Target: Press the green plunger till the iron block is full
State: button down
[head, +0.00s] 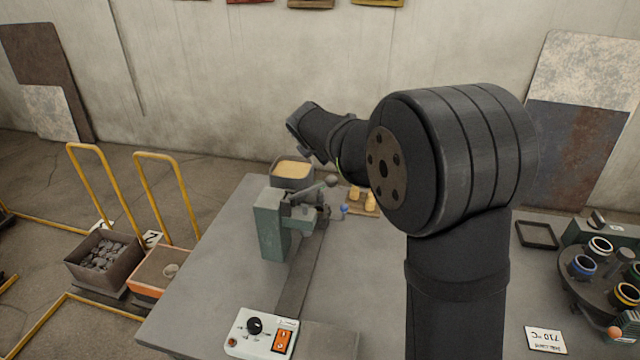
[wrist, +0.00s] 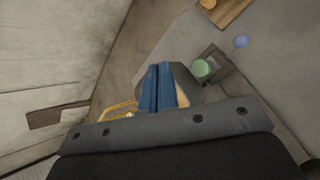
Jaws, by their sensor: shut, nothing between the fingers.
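A round green knob (wrist: 202,68), which looks like the plunger, shows in the wrist view just right of my fingertips and apart from them. My gripper (wrist: 163,72) has blue fingers pressed together with nothing between them. In the head view, I cannot make out its fingers. A green machine (head: 270,228) with dark grey metal parts (head: 302,212) stands on the table, below and left of my arm. A small blue ball (head: 344,209) is at its right side and also shows in the wrist view (wrist: 240,42). I cannot clearly tell the iron block or its fill.
A grey bin of sand (head: 292,171) stands behind the machine. A wooden board (head: 352,208) with yellow pieces lies to the right. A control box (head: 262,335) is at the front. A turntable with several cups (head: 600,285) is far right. Two carts (head: 105,258) (head: 160,275) stand left.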

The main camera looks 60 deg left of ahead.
send_near(319, 182)
jog(key=shift+w+a+f, duration=0.7)
jog(key=shift+w+a, duration=0.2)
jog(key=shift+a, duration=0.15)
jog(key=shift+w+a+f, duration=0.65)
jog(key=shift+w+a, duration=0.25)
jog(key=shift+a, duration=0.1)
dwell(0.4)
jog(key=shift+f, duration=0.4)
jog(key=shift+f, duration=1.05)
dwell(0.8)
jog(key=shift+r, duration=1.45)
jog(key=shift+r, duration=2.55)
jog(key=shift+f, duration=0.15)
